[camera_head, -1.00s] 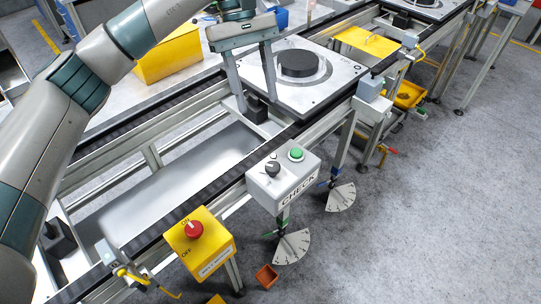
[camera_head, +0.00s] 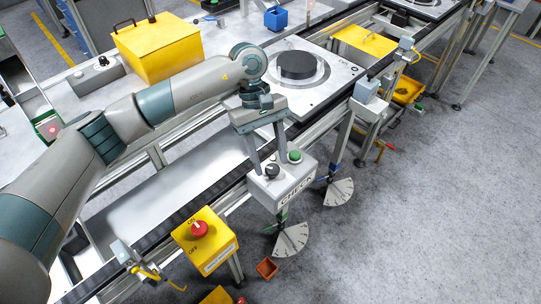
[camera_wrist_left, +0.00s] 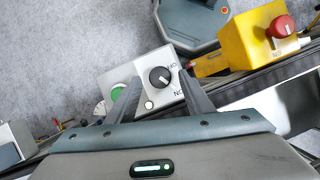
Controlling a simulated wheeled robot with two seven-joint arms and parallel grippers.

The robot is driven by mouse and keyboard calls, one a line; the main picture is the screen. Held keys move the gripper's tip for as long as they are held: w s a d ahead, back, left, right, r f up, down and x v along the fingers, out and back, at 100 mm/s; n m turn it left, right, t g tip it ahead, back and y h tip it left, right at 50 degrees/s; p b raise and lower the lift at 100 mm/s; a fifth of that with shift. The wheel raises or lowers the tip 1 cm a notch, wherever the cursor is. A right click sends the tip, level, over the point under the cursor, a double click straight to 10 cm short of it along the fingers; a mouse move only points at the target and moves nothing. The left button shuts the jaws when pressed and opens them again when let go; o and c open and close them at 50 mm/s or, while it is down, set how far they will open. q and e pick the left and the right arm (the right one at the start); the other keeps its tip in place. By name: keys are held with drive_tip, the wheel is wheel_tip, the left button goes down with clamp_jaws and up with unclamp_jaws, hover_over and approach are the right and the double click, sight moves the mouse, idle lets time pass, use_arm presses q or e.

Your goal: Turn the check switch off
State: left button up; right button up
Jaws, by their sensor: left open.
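The light grey CHECK box (camera_head: 292,194) is mounted on the front rail of the conveyor. It carries a black rotary switch (camera_head: 271,171) and a green button (camera_head: 295,156). In the left wrist view the switch (camera_wrist_left: 159,77) has a white pointer line directed to the lower right, with small lettering beside it. My left gripper (camera_head: 268,160) is open, pointing down just above the box. In the left wrist view its fingers (camera_wrist_left: 160,82) appear on either side of the switch, apparently without touching it. My right gripper is not in view.
A yellow box with a red knob (camera_head: 200,229) stands left of the CHECK box on the same rail. A pallet with a dark disc (camera_head: 297,65) sits on the conveyor behind. Dial plates (camera_head: 291,240) hang below the rail. Grey floor is clear at right.

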use_arm(q)
drive_tip(key=shift+s+d+f, duration=0.1)
drive_tip(key=shift+s+f, duration=0.1)
drive_tip(key=shift+f, duration=0.3)
drive_tip(key=c, duration=1)
